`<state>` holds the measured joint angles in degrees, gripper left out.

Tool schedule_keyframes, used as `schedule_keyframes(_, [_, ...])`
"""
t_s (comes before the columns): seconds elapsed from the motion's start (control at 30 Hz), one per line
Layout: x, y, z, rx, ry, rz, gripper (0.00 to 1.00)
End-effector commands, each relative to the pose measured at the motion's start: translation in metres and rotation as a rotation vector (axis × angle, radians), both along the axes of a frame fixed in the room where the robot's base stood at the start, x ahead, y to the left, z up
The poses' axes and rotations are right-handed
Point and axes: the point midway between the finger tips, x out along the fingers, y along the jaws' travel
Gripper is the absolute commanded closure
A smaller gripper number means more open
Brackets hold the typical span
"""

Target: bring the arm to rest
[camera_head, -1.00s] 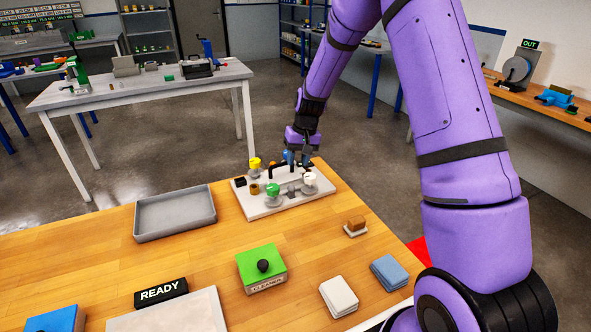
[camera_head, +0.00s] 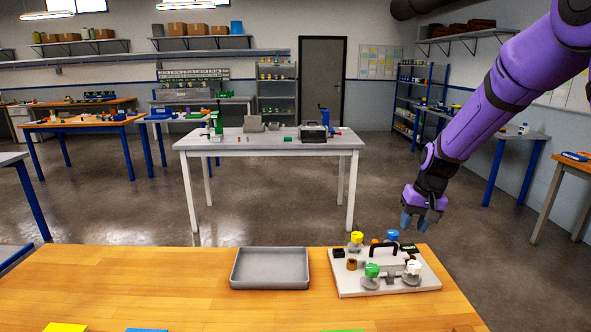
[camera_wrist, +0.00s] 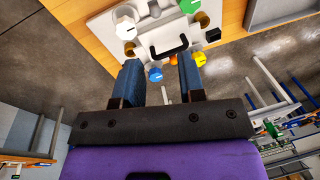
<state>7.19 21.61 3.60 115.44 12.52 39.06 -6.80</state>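My arm reaches in from the upper right of the head view and ends in my gripper (camera_head: 414,223), pointing down. The gripper is above and beyond the right part of the white fixture board (camera_head: 352,288), clear of it. In the wrist view my gripper (camera_wrist: 160,75) has its two blue-grey fingers spread apart, with nothing held between them. The board carries a black handle (camera_head: 383,248), a yellow knob (camera_head: 356,237), a blue knob (camera_head: 392,235), a green knob (camera_head: 372,270) and a white knob (camera_head: 413,268).
An empty grey tray (camera_head: 270,284) lies left of the board on the wooden bench (camera_head: 170,285). A grey table (camera_head: 250,145) with tools stands behind, across open floor. Blue shelving (camera_head: 412,100) stands at the back right.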

Motion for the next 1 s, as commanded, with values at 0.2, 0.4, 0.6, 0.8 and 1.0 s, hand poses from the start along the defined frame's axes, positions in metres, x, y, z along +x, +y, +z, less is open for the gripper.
schedule_keyframes(0.2, [-0.046,0.007,0.068,-0.036,-0.066,0.025,0.63])
schedule_keyframes(0.4, [-0.094,0.011,0.117,-0.066,-0.122,0.042,0.63])
schedule_keyframes(0.6, [-0.146,0.014,0.155,-0.095,-0.178,0.055,0.63])
schedule_keyframes(0.8, [-0.201,0.016,0.181,-0.122,-0.235,0.065,0.63])
schedule_keyframes(1.0, [-0.256,0.016,0.196,-0.145,-0.291,0.07,0.63])
